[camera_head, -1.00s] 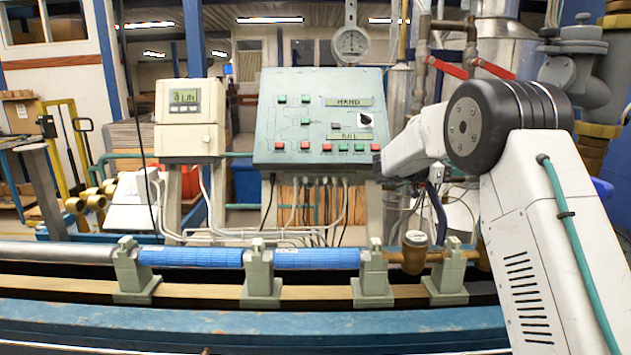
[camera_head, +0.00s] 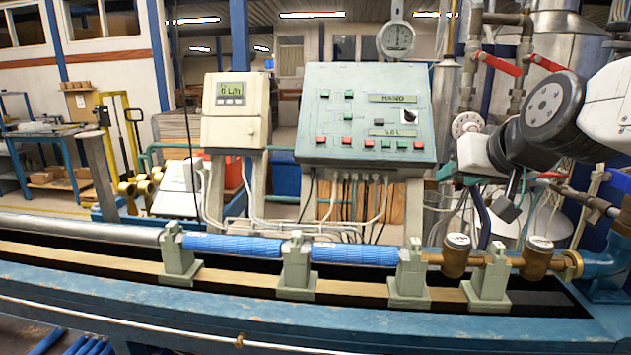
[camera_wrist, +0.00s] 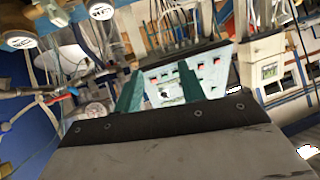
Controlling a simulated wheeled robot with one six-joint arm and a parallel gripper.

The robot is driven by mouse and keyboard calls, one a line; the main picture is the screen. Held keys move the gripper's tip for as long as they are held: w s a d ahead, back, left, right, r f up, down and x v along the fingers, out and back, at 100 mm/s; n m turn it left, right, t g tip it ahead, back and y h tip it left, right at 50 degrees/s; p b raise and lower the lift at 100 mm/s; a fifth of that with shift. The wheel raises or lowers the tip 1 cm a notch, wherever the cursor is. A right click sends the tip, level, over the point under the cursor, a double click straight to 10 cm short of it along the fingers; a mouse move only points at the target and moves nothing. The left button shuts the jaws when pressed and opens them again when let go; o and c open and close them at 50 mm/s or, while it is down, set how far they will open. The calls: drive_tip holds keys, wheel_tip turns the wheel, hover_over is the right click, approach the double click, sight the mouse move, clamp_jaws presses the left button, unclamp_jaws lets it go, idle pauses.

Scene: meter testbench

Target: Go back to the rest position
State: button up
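My gripper shows in the wrist view (camera_wrist: 159,76) as two teal fingers standing apart. No object is held between them. The pale green control panel (camera_wrist: 215,70) lies beyond the fingers, seen upside down. In the head view my arm is folded at the right, above the pipe line and to the right of the control panel (camera_head: 368,115).
A blue bench (camera_head: 130,290) runs across the front, with blue pipe sections (camera_head: 232,246) in grey-green clamps (camera_head: 409,275). Brass meters (camera_head: 456,255) sit at the right. A display unit (camera_head: 235,110) stands left of the panel. A round gauge (camera_head: 397,38) hangs above it.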

drive_tip(key=s+d+f+g, duration=0.1)
drive_tip(key=s+f+g, duration=0.3)
drive_tip(key=s+f, duration=0.3)
drive_tip(key=s+d+f+g+h, duration=0.1)
drive_tip(key=s+f+g, duration=0.4)
drive_tip(key=s, duration=1.2)
drive_tip(key=shift+s+f+h, duration=0.25)
drive_tip(key=shift+f+h, duration=0.05)
drive_tip(key=shift+f, duration=0.55)
drive_tip(key=shift+d, duration=0.15)
drive_tip(key=shift+c, duration=0.4)
